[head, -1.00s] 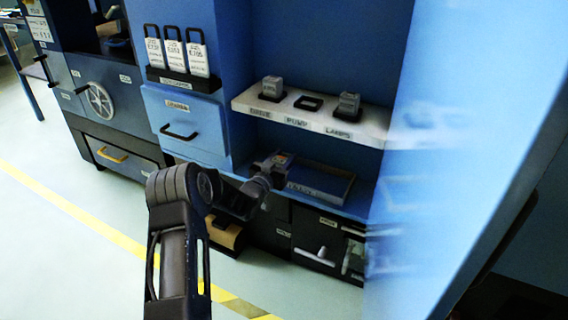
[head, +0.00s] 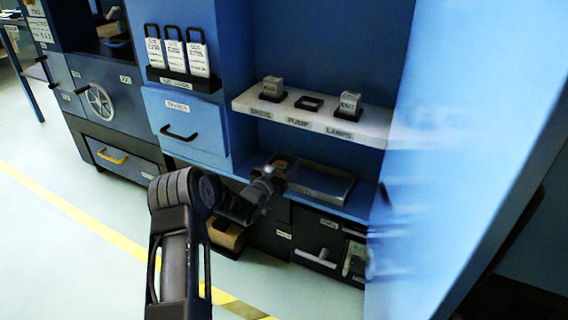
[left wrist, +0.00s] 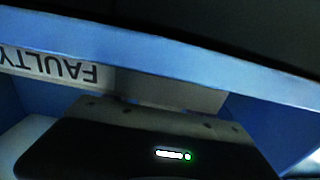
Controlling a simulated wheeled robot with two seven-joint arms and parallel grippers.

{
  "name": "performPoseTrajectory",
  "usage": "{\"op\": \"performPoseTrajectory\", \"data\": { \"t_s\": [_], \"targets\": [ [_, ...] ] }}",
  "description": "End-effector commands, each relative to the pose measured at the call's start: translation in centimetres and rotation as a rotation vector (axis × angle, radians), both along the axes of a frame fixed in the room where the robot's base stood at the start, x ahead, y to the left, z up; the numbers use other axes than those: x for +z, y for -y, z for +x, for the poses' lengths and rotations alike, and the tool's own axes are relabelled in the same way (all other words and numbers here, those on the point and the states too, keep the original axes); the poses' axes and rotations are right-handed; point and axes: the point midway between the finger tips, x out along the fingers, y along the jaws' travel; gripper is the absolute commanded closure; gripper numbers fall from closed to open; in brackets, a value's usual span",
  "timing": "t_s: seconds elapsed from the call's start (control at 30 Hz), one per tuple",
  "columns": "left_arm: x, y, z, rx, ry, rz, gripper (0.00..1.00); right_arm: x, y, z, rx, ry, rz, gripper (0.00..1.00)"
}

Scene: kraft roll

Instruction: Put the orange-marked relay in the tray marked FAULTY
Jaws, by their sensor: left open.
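My left gripper (head: 281,168) is open at the left end of a shallow tray (head: 336,193) on the lower shelf. A small brownish patch shows by its fingers; I cannot tell if it is the orange-marked relay or part of the gripper. In the left wrist view an upside-down FAULTY label (left wrist: 55,68) shows close up, with a dark gripper body and its small lights below. No orange mark can be made out there. My right gripper is not in view.
On the white shelf (head: 310,119) above, two grey relays (head: 272,87) (head: 349,103) stand in the DRIVE and LAMPS places; the middle PUMP socket (head: 309,102) is empty. A blue drawer (head: 185,125) is to the left. A blue cabinet side closes the right.

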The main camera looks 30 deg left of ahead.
Motion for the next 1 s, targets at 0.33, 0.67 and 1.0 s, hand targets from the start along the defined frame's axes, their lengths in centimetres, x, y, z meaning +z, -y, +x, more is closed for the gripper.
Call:
{"op": "performPoseTrajectory", "data": {
  "t_s": [0.33, 0.67, 1.0],
  "targets": [
    [0.6, 0.0, -2.2, 0.001, -0.003, -0.001, 0.37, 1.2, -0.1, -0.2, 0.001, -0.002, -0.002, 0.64],
    [0.6, 0.4, -9.0, 0.002, -0.003, -0.002, 0.37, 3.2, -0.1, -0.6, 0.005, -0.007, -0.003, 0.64],
    [0.3, 0.7, -12.0, 0.001, 0.0, 0.0, 0.37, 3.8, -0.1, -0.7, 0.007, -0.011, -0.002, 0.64]
  ]
}}
